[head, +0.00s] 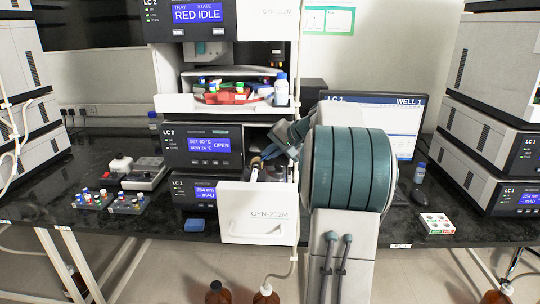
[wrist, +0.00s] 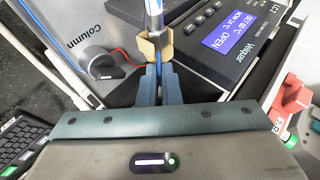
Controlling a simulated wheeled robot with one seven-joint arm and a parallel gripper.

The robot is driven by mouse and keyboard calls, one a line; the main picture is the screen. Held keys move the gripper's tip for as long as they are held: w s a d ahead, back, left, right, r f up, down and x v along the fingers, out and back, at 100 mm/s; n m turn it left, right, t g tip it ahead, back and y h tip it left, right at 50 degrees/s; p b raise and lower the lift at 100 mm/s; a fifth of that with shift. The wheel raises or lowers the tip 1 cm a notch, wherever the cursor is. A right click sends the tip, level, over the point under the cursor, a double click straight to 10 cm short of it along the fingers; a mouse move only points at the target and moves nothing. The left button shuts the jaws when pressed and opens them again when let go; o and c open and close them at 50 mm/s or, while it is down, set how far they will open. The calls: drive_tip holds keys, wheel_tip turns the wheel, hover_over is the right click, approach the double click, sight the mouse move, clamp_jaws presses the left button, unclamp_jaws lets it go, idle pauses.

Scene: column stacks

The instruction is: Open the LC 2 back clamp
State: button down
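The LC 2 column unit (head: 201,147) stands in the middle stack with its display reading OPEN. Its white front compartment (head: 257,213) is pulled out. My gripper (head: 270,152) reaches down into it from the right. In the wrist view, the two teal fingers (wrist: 158,72) are close together, with a thin blue line between them. Their tips are at a tan fitting (wrist: 155,48) on a blue and silver column (wrist: 153,12); I cannot tell whether they grip it. A dark rounded part (wrist: 101,62), possibly a clamp, lies left of the fingers. The back clamp cannot be made out clearly.
Above is an open tray (head: 225,104) with bottles and coloured parts. Vial racks (head: 92,199) and a grey device (head: 145,173) stand on the bench at left. A monitor (head: 400,125) is behind my arm. Instrument stacks stand at both sides.

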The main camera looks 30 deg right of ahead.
drive_tip(key=shift+f, duration=0.1)
drive_tip(key=c, duration=1.6)
unclamp_jaws()
drive_tip(key=shift+a, duration=0.1)
drive_tip(key=v, duration=1.4)
drive_tip(key=shift+p, duration=0.3)
